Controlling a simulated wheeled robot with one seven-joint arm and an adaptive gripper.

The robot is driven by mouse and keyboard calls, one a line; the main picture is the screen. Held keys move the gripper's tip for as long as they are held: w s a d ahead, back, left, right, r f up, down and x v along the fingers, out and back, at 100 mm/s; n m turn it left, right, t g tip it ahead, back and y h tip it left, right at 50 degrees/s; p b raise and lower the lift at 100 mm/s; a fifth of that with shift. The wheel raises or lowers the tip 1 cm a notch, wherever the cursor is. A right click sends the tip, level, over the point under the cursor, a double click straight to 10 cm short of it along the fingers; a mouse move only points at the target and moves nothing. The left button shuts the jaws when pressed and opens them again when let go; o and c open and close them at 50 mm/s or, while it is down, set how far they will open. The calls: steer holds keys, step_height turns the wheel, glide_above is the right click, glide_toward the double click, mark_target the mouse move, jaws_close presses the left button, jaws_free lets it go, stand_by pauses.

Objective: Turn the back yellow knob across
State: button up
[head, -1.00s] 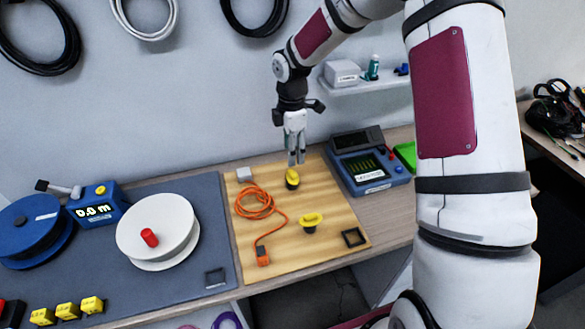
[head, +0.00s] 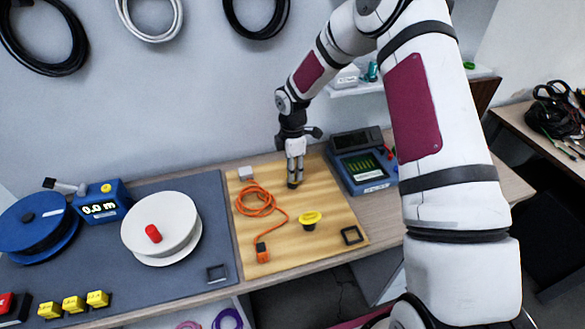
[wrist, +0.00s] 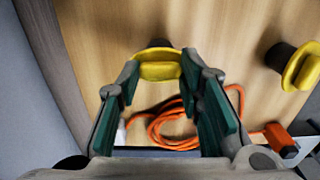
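The back yellow knob (wrist: 160,68) stands on a dark post on the wooden board (head: 335,205). My gripper (head: 295,180) points down over it, and in the head view the fingers hide most of the knob. In the wrist view my gripper (wrist: 160,70) has its green-padded fingers apart, one on each side of the knob's yellow bar. The bar nearly fills the gap; I cannot tell whether the pads touch it. The front yellow knob (head: 310,217) stands nearer the board's front edge and also shows in the wrist view (wrist: 300,67).
An orange cable (head: 262,200) lies coiled left of the back knob, with an orange plug (head: 262,252). A small grey block (head: 246,173) sits behind it. A blue meter (head: 362,165) stands to the right, and a white spool (head: 160,225) to the left.

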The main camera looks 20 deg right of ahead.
steer(key=c, duration=0.4)
steer(key=shift+m, duration=0.4)
steer(key=m+b, duration=0.1)
steer(key=m, duration=0.2)
steer(key=shift+m, duration=0.3)
steer(key=m+b, duration=0.1)
steer(key=m, duration=0.3)
steer(key=shift+m, duration=0.3)
steer(key=m+b, duration=0.1)
steer(key=m, duration=0.3)
steer(key=shift+m, duration=0.3)
steer(key=shift+m+b, duration=0.6)
steer(key=shift+m, duration=1.6)
steer(key=o, duration=1.2)
steer(key=shift+c, duration=0.2)
